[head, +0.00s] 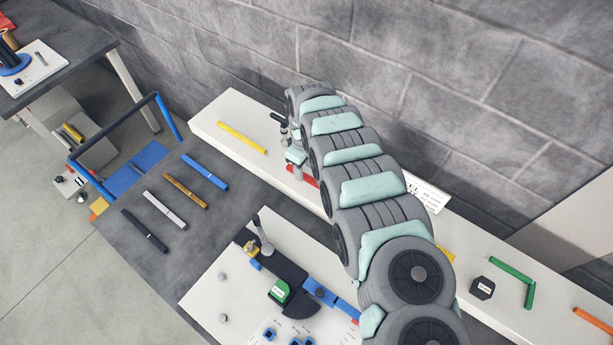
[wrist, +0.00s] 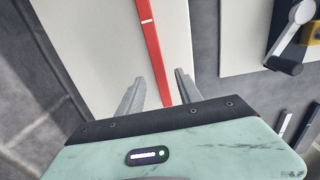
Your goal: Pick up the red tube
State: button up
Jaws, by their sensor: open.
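The red tube (wrist: 152,45) is long and straight with a white band. In the wrist view it lies on a white shelf (wrist: 95,40) and runs from the top edge down to between the fingers of my gripper (wrist: 159,78). The fingers are open, one on each side of the tube, with gaps to both sides. I cannot tell how far above the shelf the fingertips are. In the head view a short part of the red tube (head: 313,182) shows on the shelf beside my gripper (head: 292,158); my arm hides the rest.
A yellow tube (head: 242,137) lies left on the shelf. Blue (head: 205,172), gold (head: 186,191), grey (head: 165,209) and black (head: 144,230) tubes lie on the dark table. A bending fixture (head: 290,280) stands in front. A bent green tube (head: 526,280) is right. A block wall runs behind.

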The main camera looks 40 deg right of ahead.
aim_at(306, 178)
jog(key=shift+s+a+f, duration=0.1)
jog(key=shift+f, duration=1.2)
grip_shut()
